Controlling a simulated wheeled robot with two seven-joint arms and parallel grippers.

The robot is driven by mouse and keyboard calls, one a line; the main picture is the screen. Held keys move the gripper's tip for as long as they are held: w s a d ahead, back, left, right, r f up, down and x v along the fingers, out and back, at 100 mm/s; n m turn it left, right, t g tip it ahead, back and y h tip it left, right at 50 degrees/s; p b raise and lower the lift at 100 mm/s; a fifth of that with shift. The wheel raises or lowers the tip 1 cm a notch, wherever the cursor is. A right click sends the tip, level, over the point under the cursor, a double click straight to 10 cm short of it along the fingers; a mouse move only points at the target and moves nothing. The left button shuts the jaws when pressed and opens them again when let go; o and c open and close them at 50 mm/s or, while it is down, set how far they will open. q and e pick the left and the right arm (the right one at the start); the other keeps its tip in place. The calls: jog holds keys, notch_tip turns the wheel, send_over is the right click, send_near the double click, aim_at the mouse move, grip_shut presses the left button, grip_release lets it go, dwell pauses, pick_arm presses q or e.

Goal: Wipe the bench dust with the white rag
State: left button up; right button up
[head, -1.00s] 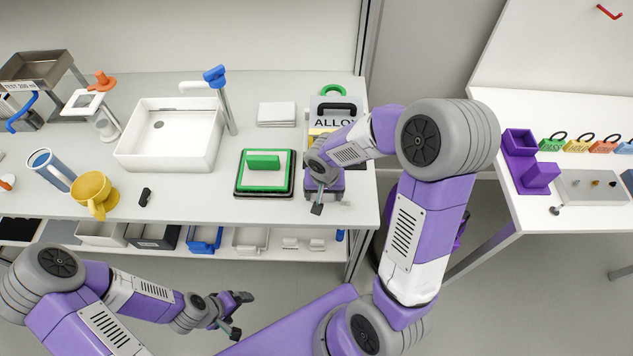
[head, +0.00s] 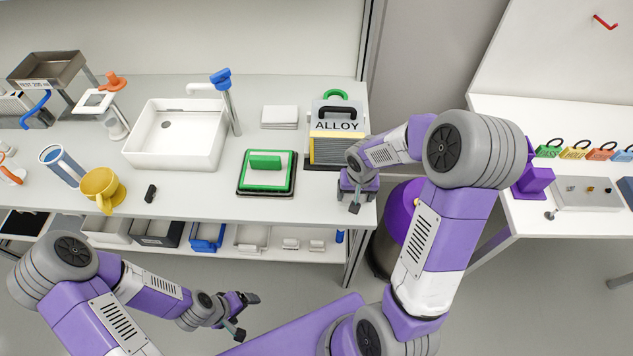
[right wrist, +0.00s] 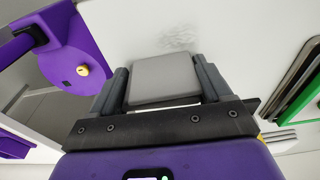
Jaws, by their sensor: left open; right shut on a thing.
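My right gripper (head: 355,206) is over the front right corner of the white bench (head: 215,203). In the right wrist view, the right gripper (right wrist: 165,85) is shut on a flat, pale grey square pad (right wrist: 165,78), which looks like the folded white rag in shade. A faint grey smudge of dust (right wrist: 178,38) lies on the white bench top just beyond the pad. I cannot make out the dust in the head view. Whether the pad touches the bench is unclear. My left gripper (head: 245,315) is open and empty, low in front of the bench.
A green-framed tray (head: 266,183) and an ALLOY case (head: 338,150) stand left of the right gripper. A purple bin (head: 400,205) stands beyond the bench's right end.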

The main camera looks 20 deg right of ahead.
jog(key=shift+s+d+r+p, duration=0.2)
jog(key=shift+r+p, duration=0.05)
jog(key=shift+p, duration=0.1)
notch_tip(320, 180, up, 2)
jog(key=shift+w+r+p, duration=0.1)
jog(key=shift+p, duration=0.2)
jog(key=shift+r+p, duration=2.05)
jog(key=shift+r, duration=0.7)
jog(key=shift+a, duration=0.1)
